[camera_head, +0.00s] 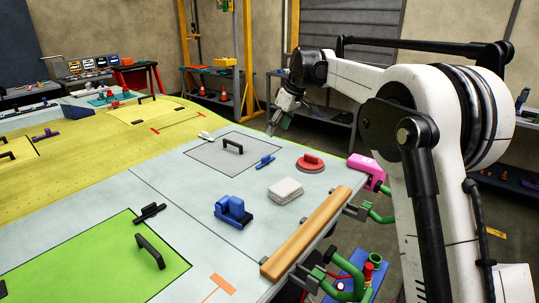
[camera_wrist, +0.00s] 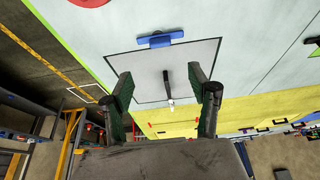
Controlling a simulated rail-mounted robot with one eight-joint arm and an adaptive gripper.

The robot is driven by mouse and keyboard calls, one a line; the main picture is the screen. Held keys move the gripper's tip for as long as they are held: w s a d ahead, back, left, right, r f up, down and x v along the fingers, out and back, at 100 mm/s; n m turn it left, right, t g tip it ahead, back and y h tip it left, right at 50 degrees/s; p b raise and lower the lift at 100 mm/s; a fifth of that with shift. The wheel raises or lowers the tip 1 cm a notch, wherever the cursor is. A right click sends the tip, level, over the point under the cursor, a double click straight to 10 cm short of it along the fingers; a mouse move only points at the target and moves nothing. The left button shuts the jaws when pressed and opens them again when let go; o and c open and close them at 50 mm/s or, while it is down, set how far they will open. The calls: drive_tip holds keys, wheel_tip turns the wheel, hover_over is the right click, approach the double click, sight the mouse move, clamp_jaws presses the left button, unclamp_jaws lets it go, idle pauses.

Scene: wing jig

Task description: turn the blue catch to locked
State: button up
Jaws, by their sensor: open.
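The blue catch (camera_head: 264,161) is a slim bar at the near right edge of a grey square panel (camera_head: 208,156) on the pale wing skin. It also shows in the wrist view (camera_wrist: 160,40), lying roughly along the panel's edge. My gripper (camera_head: 276,122) hangs above the far right side of the panel, apart from the catch. In the wrist view its two dark green fingers (camera_wrist: 160,76) are spread open with nothing between them. The panel's black handle (camera_wrist: 167,82) shows between and beyond the fingers.
A red round piece (camera_head: 310,163), a light grey block (camera_head: 286,190) and a blue block-like piece (camera_head: 233,210) stand on the skin near the catch. A wooden bar (camera_head: 305,232) and a pink clamp (camera_head: 367,171) line the right edge. A white catch (camera_head: 205,135) sits at the panel's far corner.

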sight(266, 156)
drive_tip(key=p+x, duration=0.1)
drive_tip(key=x, duration=1.2)
drive_tip(key=shift+w+a+f, duration=0.1)
drive_tip(key=shift+a+f, duration=0.1)
drive_tip(key=shift+f, duration=0.15)
drive_tip(key=c, duration=1.2)
drive_tip(key=shift+o, duration=0.2)
